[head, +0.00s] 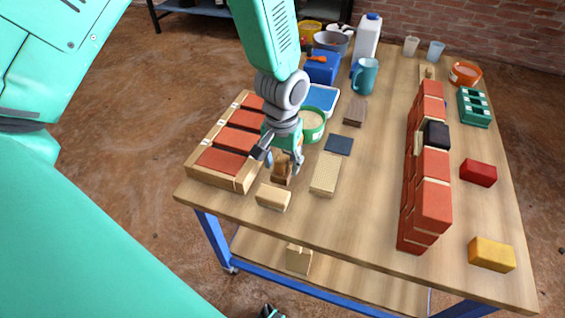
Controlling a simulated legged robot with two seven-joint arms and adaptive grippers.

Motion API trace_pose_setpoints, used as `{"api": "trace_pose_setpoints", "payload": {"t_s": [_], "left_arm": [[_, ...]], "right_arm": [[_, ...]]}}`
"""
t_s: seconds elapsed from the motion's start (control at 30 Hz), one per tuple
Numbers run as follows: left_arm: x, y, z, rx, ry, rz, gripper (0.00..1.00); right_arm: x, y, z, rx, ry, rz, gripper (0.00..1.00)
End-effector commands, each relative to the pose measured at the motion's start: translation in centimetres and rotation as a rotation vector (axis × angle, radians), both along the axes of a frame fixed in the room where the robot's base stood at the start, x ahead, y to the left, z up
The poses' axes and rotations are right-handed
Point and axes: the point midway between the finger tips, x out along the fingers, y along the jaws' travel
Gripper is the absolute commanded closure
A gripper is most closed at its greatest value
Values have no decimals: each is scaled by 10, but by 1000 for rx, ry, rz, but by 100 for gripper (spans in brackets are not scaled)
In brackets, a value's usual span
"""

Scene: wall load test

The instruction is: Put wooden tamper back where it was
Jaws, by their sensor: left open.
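A small brown wooden piece (281,172), which looks like the wooden tamper, is on the table near its front left edge. My left gripper (280,159) points down right over it, with its fingers spread. The fingers hide part of the piece, and I cannot tell whether they touch it. A pale wooden block (273,196) lies just in front of it.
A wooden crate of red bricks (220,160) stands left of the gripper. A green tape-like ring (314,125) and a tan textured block (326,174) are close by on the right. A red brick wall (433,205) stands further right. Bare tabletop (370,190) lies between.

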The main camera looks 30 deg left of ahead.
Motion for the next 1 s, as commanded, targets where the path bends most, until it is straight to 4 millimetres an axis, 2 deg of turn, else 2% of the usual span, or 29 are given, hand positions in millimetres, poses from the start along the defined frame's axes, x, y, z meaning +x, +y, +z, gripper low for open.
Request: {"api": "trace_pose_setpoints", "payload": {"t_s": [0.17,0.4,0.53,0.7,1.0], "left_arm": [[1,0,30,0,-3,0,55],[1,0,83,0,-3,0,55],[1,0,104,-1,-2,1,55],[1,0,118,-1,0,1,55],[1,0,119,0,0,1,55]], "right_arm": [[0,0,13,0,0,0,19],[0,0,33,0,0,0,19],[0,0,40,0,0,0,19],[0,0,44,0,0,0,19],[0,0,44,0,0,0,19]]}}
